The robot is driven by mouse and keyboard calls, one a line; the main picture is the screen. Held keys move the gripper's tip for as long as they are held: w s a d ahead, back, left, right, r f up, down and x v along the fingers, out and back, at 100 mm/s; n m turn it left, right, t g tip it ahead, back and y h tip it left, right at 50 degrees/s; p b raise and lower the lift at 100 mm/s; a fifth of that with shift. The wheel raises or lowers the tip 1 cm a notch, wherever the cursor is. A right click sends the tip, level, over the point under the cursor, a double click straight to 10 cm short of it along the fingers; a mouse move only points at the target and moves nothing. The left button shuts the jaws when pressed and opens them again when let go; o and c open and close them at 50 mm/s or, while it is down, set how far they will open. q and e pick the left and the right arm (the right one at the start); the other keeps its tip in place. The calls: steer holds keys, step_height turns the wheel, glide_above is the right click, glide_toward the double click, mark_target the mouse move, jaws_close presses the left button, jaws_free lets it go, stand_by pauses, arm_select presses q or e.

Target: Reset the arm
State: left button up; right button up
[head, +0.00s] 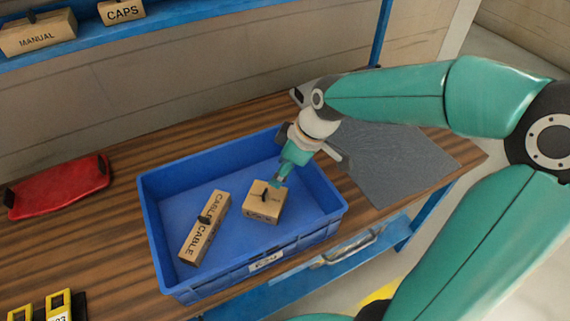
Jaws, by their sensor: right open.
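My right arm comes in from the right, and my right gripper (277,183) points down into the blue crate (160,225). Its jaws are open, just at the upper edge of a small cardboard box (264,205) with a black tab on top. I cannot tell whether they touch it. The box's label is too small to read. A longer box marked CABLE (196,244), also with a black tab, lies at a slant to the left in the same crate. My left gripper is not in view.
The crate stands on a wooden bench (120,235). A grey mat (395,165) lies right of it, a red case (60,188) left. Yellow-and-black items (58,305) sit at the lower left. A blue shelf (90,38) above holds MANUAL (38,33) and CAPS (121,11) boxes.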

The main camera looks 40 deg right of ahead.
steer(key=shift+s+d+r, duration=0.1)
steer(key=shift+s+r, duration=0.1)
steer(key=shift+r, duration=0.25)
